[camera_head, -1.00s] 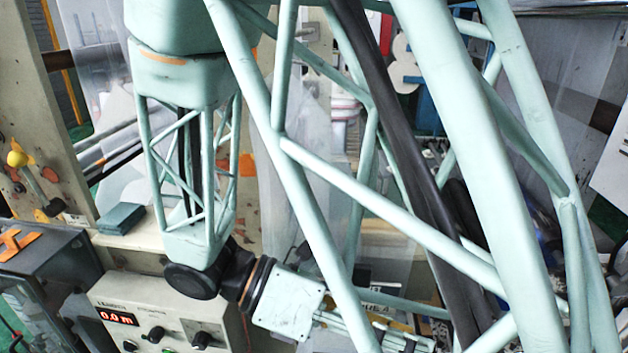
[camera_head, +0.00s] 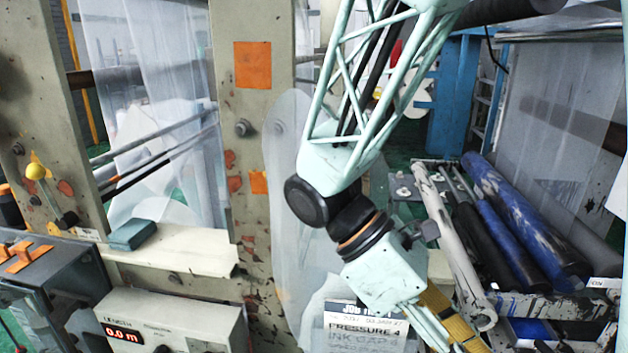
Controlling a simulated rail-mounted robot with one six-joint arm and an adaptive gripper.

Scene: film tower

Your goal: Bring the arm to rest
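My arm, a pale green lattice link, comes down from the top of the head view to a black wrist joint and a pale green gripper body. My gripper (camera_head: 432,330) points down and right at the bottom edge, left of a tray with rolls. Its fingertips are hard to make out, so I cannot tell whether it is open or shut. A yellow-brown strip (camera_head: 447,314) shows right beside the fingers; I cannot tell whether they touch it.
A blue roll (camera_head: 512,215) and a pale roll (camera_head: 452,245) lie in the tray at right. A control box (camera_head: 165,325) reading 0.0 m and a teal block (camera_head: 132,234) are at left. A printed sheet (camera_head: 362,328) is just left of my gripper. An upright post (camera_head: 240,140) stands behind.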

